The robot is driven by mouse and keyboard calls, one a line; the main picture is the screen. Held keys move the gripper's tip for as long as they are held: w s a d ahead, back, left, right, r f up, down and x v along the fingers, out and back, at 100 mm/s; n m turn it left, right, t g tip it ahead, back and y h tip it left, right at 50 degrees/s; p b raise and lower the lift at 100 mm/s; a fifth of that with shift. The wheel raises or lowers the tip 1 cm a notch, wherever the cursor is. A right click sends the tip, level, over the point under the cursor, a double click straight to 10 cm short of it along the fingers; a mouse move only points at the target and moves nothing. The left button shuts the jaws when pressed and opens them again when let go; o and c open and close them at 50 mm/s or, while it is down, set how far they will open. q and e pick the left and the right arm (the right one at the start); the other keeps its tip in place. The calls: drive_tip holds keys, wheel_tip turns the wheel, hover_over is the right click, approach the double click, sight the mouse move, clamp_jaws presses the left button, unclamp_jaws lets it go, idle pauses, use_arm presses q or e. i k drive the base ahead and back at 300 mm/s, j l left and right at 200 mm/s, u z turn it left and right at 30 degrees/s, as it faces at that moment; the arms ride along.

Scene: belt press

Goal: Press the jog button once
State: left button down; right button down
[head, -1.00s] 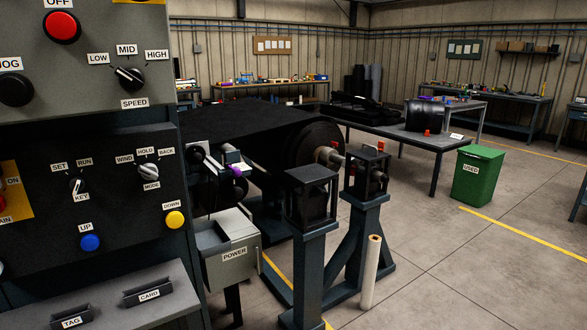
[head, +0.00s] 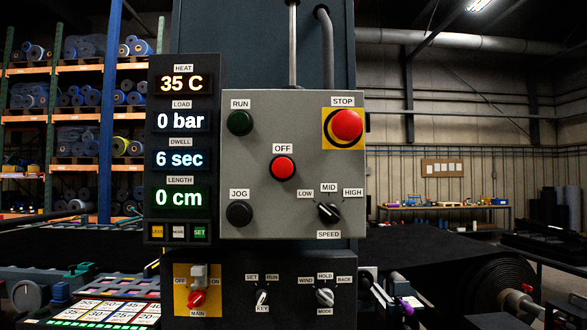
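The jog button (head: 239,214) is a round black button at the lower left of the grey control panel (head: 290,107), under a JOG label. It faces me and nothing covers it. Neither of my grippers shows in the head view.
A display column (head: 182,140) stands at left. Below are the main switch (head: 197,298), key switch (head: 262,297) and mode knob (head: 324,297).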

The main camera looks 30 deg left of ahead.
sight(238, 214)
drive_tip(key=u, duration=1.3)
